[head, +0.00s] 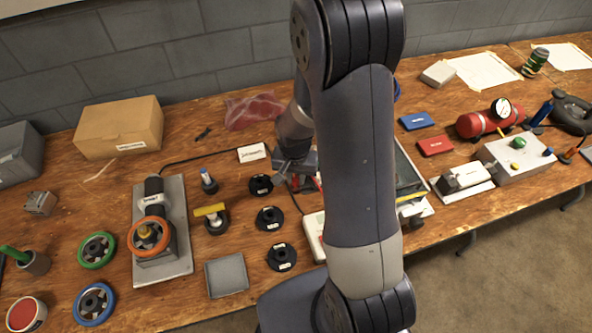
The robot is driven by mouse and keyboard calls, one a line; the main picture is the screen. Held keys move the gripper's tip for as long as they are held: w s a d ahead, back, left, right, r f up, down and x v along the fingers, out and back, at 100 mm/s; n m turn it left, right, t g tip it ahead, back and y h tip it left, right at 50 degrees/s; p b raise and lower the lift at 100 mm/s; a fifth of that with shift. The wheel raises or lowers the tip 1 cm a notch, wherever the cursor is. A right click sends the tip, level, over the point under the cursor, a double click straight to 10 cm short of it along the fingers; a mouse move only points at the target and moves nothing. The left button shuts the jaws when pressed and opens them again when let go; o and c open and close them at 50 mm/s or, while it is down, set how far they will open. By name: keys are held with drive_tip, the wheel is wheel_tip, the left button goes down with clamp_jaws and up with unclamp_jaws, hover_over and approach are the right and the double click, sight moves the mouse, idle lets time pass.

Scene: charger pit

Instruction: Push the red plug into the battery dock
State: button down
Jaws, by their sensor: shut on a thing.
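My gripper (296,178) points down over the middle of the wooden bench, just left of my forearm. It is shut on the red plug (295,183), of which only small red parts show at the fingers. The plug's pins and exact tilt are too small to tell. A pale box (313,236) stands just in front of the gripper, half hidden by my forearm; I cannot tell whether it is the battery dock. I cannot see whether the plug touches anything below it.
Several black round bases (270,218) stand close left of the gripper. A black cable (200,158) runs behind them to a white labelled block (252,153). A grey tray (227,275) lies in front. A dark-edged case (407,172) sits right of my forearm.

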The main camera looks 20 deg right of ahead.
sight(296, 184)
drive_tip(key=shift+f, duration=1.7)
drive_tip(key=shift+r+p, duration=1.6)
drive_tip(key=shift+r, duration=0.4)
drive_tip(key=shift+s+r, duration=0.2)
drive_tip(key=shift+r, duration=0.25)
drive_tip(key=shift+w+p, duration=0.1)
drive_tip(key=shift+p, duration=0.25)
drive_tip(key=shift+r, duration=0.1)
